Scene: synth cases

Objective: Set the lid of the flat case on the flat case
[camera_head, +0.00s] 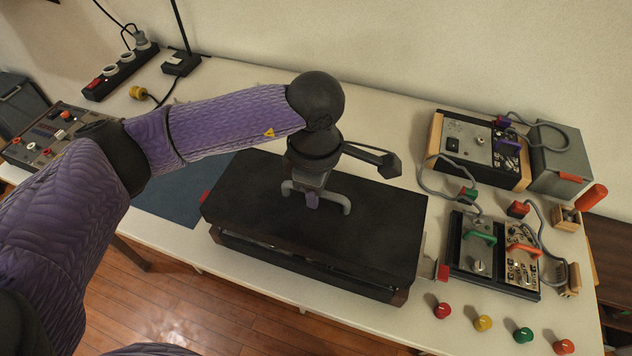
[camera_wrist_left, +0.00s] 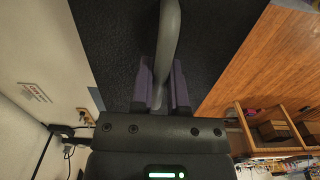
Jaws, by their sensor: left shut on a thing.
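The lid of the flat case (camera_head: 375,225) is a wide black slab with a grey bar handle (camera_head: 346,206) on top. My left gripper (camera_head: 313,198) is shut on this handle from above. In the left wrist view, the purple finger pads of the left gripper (camera_wrist_left: 163,88) sit on both sides of the handle (camera_wrist_left: 170,35), over the dark grained lid (camera_wrist_left: 110,35). The flat case (camera_head: 300,268) lies under the lid, mostly hidden; its front wall shows. A narrow dark gap shows between them along the front; I cannot tell whether they touch. My right gripper is out of view.
A blue mat (camera_head: 180,200) lies left of the case. Close on the right stand a switch module (camera_head: 480,262) with cables and several coloured knobs (camera_head: 483,323). A wood-sided device (camera_head: 470,145) and a grey box (camera_head: 560,165) stand behind. A power strip (camera_head: 120,70) is at the back left.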

